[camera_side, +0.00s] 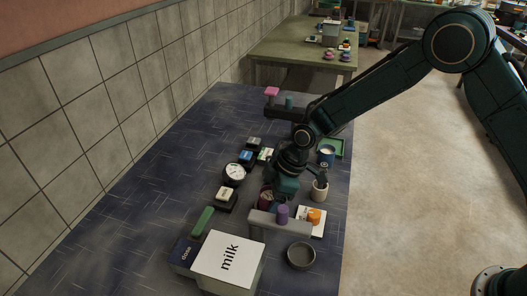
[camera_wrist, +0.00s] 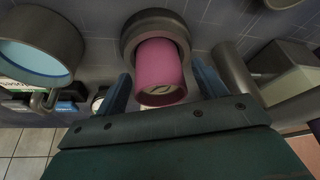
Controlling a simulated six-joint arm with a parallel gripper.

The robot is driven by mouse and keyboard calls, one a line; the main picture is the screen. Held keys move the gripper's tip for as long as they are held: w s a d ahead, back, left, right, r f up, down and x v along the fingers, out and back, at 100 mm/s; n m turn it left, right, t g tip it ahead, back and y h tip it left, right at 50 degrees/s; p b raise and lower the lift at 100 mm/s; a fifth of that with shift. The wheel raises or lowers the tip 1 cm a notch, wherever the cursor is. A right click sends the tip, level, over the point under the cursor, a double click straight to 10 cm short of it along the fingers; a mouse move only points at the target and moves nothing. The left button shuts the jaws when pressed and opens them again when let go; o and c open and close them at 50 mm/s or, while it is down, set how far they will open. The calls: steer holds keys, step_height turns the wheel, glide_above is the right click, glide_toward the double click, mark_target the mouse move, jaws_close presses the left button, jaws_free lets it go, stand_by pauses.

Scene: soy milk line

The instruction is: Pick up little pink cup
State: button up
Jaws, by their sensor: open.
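In the wrist view the little pink cup (camera_wrist: 160,72) sits against a round dark-grey holder or bowl (camera_wrist: 131,30), its rim facing my camera. My gripper (camera_wrist: 162,72) is open, with one blue-green finger on each side of the cup. I cannot tell whether either finger touches it. In the side view my gripper (camera_side: 277,192) is low over the table behind a grey stand, and a dark reddish shape (camera_side: 265,199), probably the cup, is partly hidden there.
The grey stand (camera_side: 262,217) holds a purple cup (camera_side: 283,213). Nearby are an orange cup (camera_side: 314,217), a beige cup (camera_side: 320,192), a round gauge (camera_side: 234,173), a grey bowl (camera_side: 301,255) and a milk box (camera_side: 228,258). The table's left side is mostly clear.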

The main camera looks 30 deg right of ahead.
steer(key=shift+c, duration=0.2)
steer(key=c, duration=1.2)
steer(key=shift+o, duration=0.2)
steer(key=shift+r, duration=0.1)
step_height(320, 180, up, 20)
